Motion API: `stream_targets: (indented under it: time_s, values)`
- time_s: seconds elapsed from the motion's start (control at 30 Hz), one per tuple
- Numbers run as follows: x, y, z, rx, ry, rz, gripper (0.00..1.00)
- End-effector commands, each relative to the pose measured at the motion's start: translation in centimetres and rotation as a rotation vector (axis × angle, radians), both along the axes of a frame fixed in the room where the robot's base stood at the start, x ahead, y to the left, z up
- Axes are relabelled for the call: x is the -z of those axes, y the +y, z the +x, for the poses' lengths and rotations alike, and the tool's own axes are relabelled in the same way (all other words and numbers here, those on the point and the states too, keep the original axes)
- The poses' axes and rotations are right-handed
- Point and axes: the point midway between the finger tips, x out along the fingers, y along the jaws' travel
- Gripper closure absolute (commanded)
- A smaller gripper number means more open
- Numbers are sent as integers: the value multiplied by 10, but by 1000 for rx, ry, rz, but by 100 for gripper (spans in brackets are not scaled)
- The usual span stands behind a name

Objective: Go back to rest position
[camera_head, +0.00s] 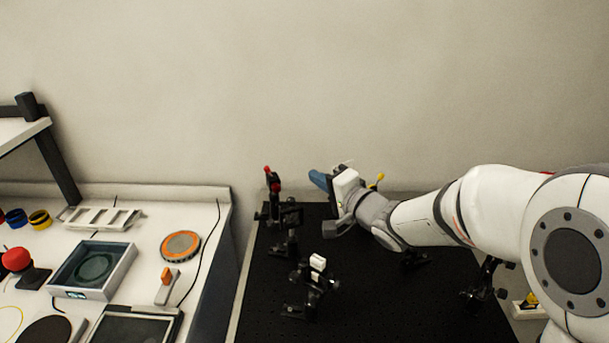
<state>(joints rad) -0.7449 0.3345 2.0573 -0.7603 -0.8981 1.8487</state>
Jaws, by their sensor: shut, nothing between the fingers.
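My arm reaches in from the right over the black optical breadboard (370,315). My gripper (318,178) is at its far end, with blue fingers pointing left near the back edge of the board. The fingers look closed together and hold nothing that I can see.
Another black mount with a white block (317,263) stands below the gripper. A further dark mount (484,283) is under my arm at right. The left bench holds a tray (127,270), an orange-rimmed disc (181,246) and a red knob (16,259). The board's front middle is clear.

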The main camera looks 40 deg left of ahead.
Motion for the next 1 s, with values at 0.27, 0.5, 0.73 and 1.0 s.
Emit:
stream_targets:
  time_s: [0.27, 0.5, 0.73, 1.0]
  values:
    - [-3, -15, -5, 0, 1, 1, 100]
    - [-3, -15, -5, 0, 1, 1, 100]
    - [-3, -15, -4, 0, 1, 1, 100]
    - [-44, -15, -4, 1, 0, 1, 100]
